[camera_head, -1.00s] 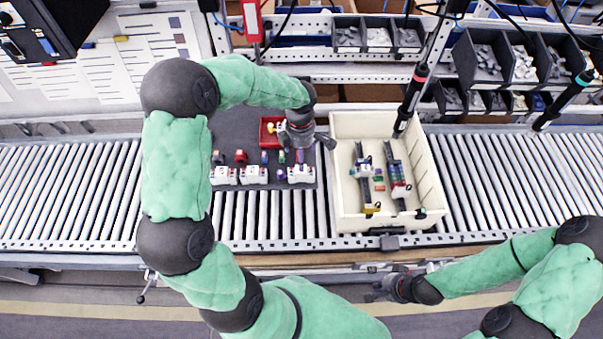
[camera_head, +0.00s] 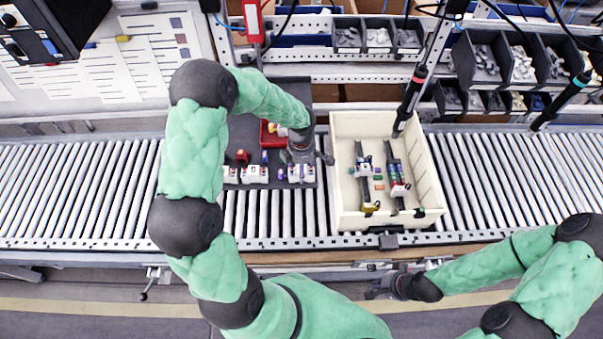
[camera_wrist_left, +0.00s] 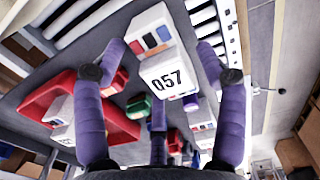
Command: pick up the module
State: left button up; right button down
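A white module marked 057 (camera_wrist_left: 168,75) lies between the purple fingers of my left gripper (camera_wrist_left: 160,70) in the left wrist view. The fingers are spread on both sides of it, with gaps, so the gripper is open and empty. In the head view the left gripper (camera_head: 305,160) is low over the right part of the dark mat (camera_head: 240,130), just above white modules (camera_head: 295,173), and partly hides the things there. My right gripper (camera_head: 384,289) hangs in front of the conveyor, away from the modules; its fingers are too small to read.
A cream bin (camera_head: 345,213) with rails and coloured modules stands just right of the left gripper. A red tray (camera_head: 268,138) lies on the mat behind the modules. Two hanging screwdrivers (camera_head: 411,100) (camera_head: 560,103) come down at the right. Bare rollers (camera_head: 75,190) lie at left.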

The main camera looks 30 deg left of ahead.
pick_arm(q)
jog(key=c, duration=0.9)
